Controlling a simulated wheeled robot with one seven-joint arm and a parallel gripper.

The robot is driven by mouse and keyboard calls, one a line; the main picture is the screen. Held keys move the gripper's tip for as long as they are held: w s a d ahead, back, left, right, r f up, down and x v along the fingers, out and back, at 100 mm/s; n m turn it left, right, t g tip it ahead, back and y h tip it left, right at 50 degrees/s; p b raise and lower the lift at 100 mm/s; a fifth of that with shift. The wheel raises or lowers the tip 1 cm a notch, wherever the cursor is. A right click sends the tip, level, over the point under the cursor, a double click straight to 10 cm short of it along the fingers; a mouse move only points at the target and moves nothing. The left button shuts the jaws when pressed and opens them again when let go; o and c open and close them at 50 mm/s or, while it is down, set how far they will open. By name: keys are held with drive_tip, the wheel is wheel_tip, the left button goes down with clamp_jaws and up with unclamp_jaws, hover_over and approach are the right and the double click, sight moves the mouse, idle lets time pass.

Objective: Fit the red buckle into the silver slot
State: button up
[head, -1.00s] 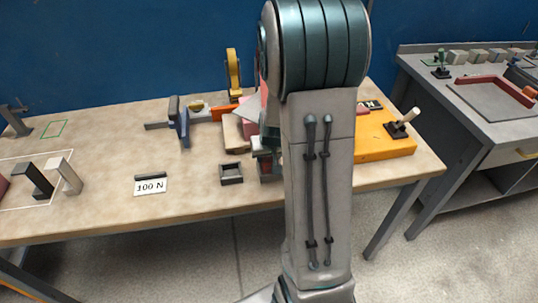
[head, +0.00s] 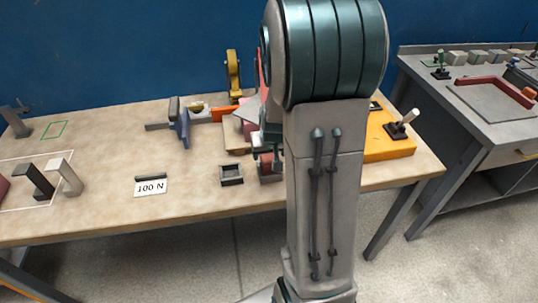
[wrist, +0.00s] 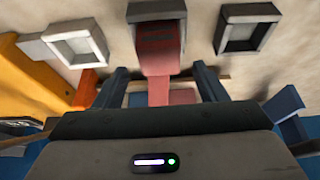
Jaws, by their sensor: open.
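The red buckle (wrist: 160,52) shows at the top middle of the wrist view. Its upper end lies within the outline of a grey frame-like slot (wrist: 153,11), and its paler lower part extends out toward my gripper. I cannot tell how deep it sits. My gripper (wrist: 162,72) is open, with one finger on each side of the buckle's lower part and visible gaps between. In the head view, my arm hides most of the buckle and this slot; a bit of red shows beside the arm.
A light square frame (wrist: 75,47) is left of the buckle and a dark one (wrist: 246,29) is right, both apparently empty. In the head view, an orange block (head: 388,140) stands right of my arm, a blue clamp-like piece (head: 182,127) left.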

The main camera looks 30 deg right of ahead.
drive_tip(key=d+v, duration=0.1)
drive_tip(key=v, duration=0.7)
drive_tip(key=s+a+r+n+g+y, duration=0.1)
drive_tip(key=s+a+r+n, duration=0.2)
drive_tip(key=s+a, duration=1.1)
drive_tip(key=v, duration=0.3)
drive_tip(key=shift+r+p, duration=0.25)
drive_tip(key=shift+p, duration=0.15)
